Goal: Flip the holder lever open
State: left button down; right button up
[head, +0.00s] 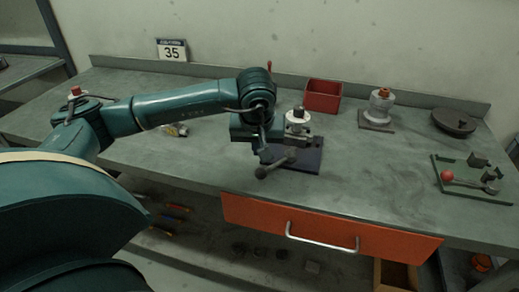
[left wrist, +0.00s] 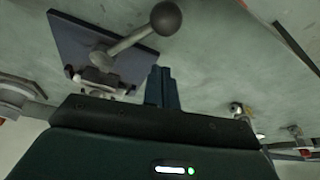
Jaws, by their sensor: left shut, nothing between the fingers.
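A holder on a dark base plate (head: 311,163) stands mid-bench, with a metal-topped part (head: 297,117) upright on it. Its lever (head: 277,163) ends in a dark ball (head: 261,173) that points toward the front left. In the left wrist view the lever (left wrist: 128,40), ball (left wrist: 166,18) and plate (left wrist: 62,35) are near the fingers. My left gripper (head: 264,154) is shut and empty, just beside the lever. Its closed fingers (left wrist: 160,86) appear apart from the lever in the wrist view. My left arm partly hides the holder. My right gripper is out of view.
A red bin (head: 322,96) and a metal valve part (head: 379,108) stand behind. A dark disc (head: 453,122) and a green plate (head: 447,161) with a red-ball lever (head: 447,176) are at the right. An orange drawer (head: 335,232) is below the bench's front edge.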

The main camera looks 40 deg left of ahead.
pick_arm(q)
jog(key=v, duration=1)
jog(key=shift+w+d, duration=0.15)
jog(key=shift+w, duration=0.25)
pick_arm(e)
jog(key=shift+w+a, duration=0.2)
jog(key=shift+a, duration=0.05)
